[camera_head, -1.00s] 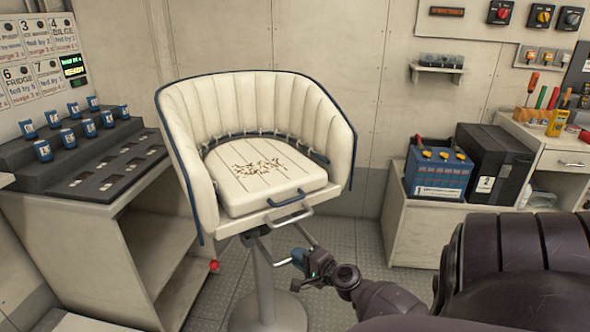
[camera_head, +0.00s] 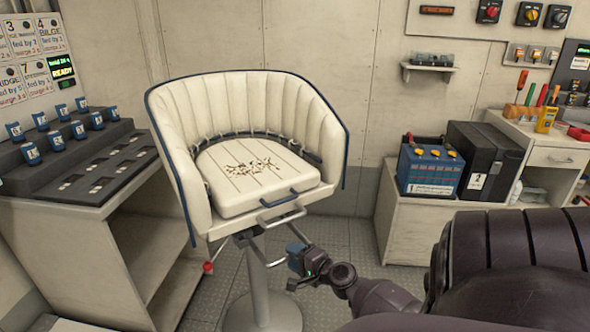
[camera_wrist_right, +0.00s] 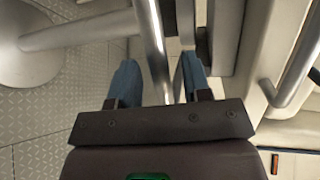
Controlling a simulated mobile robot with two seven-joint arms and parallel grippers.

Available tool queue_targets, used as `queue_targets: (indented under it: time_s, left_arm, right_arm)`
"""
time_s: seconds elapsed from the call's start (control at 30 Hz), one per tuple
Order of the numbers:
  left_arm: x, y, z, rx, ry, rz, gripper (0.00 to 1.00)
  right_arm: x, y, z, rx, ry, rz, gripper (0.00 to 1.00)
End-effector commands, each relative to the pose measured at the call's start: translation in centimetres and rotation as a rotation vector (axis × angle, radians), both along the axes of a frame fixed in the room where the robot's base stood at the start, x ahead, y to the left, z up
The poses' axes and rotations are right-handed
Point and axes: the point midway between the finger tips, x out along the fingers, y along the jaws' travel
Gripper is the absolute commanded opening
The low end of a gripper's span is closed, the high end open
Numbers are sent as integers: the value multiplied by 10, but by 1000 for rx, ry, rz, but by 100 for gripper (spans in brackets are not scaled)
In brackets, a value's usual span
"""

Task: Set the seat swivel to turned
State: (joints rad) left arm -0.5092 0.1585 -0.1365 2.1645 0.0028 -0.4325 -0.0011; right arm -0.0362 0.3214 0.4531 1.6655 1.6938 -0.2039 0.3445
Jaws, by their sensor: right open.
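The cream helm seat (camera_head: 245,110) with blue piping stands on a grey pedestal (camera_head: 261,295), its open front angled toward the lower right of the head view. A grey metal bar (camera_head: 268,264) bends out below the seat. A lever with a red knob (camera_head: 208,267) hangs at the seat's lower left. My right gripper (camera_head: 292,250) is at the bar under the seat's front edge. In the right wrist view, the open gripper's blue fingers (camera_wrist_right: 159,82) stand on either side of a metal bar (camera_wrist_right: 150,35), with gaps visible. My left gripper is not in view.
A bench with a dark stepped rack of blue-topped parts (camera_head: 75,150) stands close on the left. A low bench on the right holds a blue battery (camera_head: 430,170) and a black box (camera_head: 486,160). Patterned floor (camera_head: 350,240) shows between seat and right bench.

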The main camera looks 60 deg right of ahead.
Motion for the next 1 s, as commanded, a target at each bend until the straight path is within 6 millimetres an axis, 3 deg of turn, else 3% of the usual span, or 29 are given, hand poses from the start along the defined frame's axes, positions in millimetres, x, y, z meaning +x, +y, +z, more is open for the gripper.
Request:
queue_targets:
  time_s: [0.17, 0.6, 1.0]
  left_arm:
    - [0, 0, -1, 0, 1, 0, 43]
    - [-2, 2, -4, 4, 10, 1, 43]
    - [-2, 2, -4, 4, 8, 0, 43]
  right_arm:
    - [-19, 4, 2, 1, 2, -2, 44]
    - [-89, 18, 16, 1, 2, -4, 44]
    - [-103, 21, 20, -1, 0, -3, 44]
